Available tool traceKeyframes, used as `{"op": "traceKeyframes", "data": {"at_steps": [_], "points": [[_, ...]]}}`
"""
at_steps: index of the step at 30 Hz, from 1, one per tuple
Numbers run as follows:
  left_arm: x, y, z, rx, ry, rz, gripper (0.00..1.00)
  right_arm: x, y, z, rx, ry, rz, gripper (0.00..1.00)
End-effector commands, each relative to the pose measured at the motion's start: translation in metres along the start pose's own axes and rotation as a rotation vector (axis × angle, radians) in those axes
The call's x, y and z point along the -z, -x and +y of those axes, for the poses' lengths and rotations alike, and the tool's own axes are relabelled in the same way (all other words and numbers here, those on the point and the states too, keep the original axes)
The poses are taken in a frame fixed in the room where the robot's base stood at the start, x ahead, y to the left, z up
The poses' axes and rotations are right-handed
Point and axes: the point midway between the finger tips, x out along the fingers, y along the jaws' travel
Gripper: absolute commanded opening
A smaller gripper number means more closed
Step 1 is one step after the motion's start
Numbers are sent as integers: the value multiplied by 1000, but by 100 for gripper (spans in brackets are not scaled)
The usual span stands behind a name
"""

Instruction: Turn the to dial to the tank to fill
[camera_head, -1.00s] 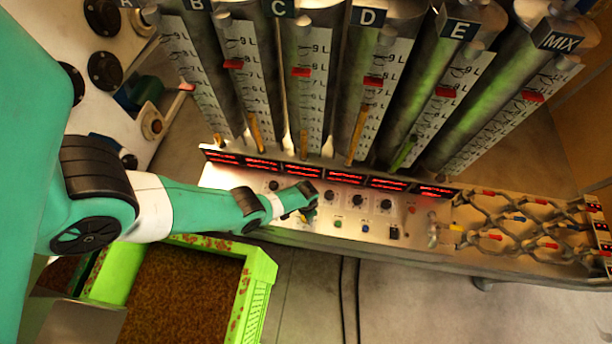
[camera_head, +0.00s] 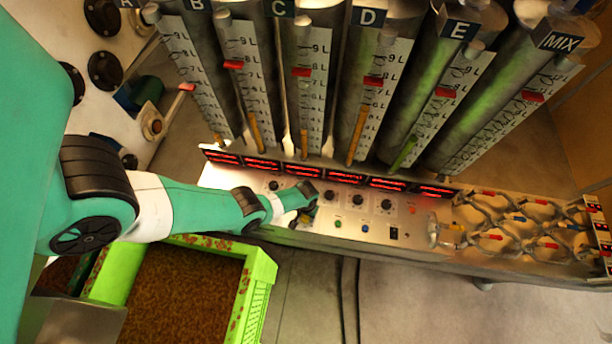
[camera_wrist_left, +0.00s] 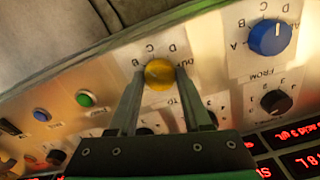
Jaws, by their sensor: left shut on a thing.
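In the left wrist view the to dial (camera_wrist_left: 159,74) is a round yellow knob on the metal panel, with letters such as B, C, D and the word OUT printed around it. My left gripper (camera_wrist_left: 158,76) has one finger on each side of the dial and is shut on it. Which letter the dial points to cannot be read. My right gripper is in neither view.
A blue from dial (camera_wrist_left: 270,37) and a black knob (camera_wrist_left: 276,102) sit beside it. A green button (camera_wrist_left: 85,98) is on the other side. Tall tanks labelled A to E and MIX (camera_head: 561,40) stand behind the panel. A green crate (camera_head: 262,268) stands in front.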

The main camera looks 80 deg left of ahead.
Motion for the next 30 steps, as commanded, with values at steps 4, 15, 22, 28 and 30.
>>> {"op": "traceKeyframes", "data": {"at_steps": [4,15,22,28,30], "points": [[0,0,0,0,138,1,0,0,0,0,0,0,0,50],[0,0,0,0,490,1,0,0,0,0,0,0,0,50],[0,0,0,0,705,1,0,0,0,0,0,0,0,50],[0,0,0,0,868,1,0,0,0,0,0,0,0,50],[0,0,0,0,914,1,0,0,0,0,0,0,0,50]]}}
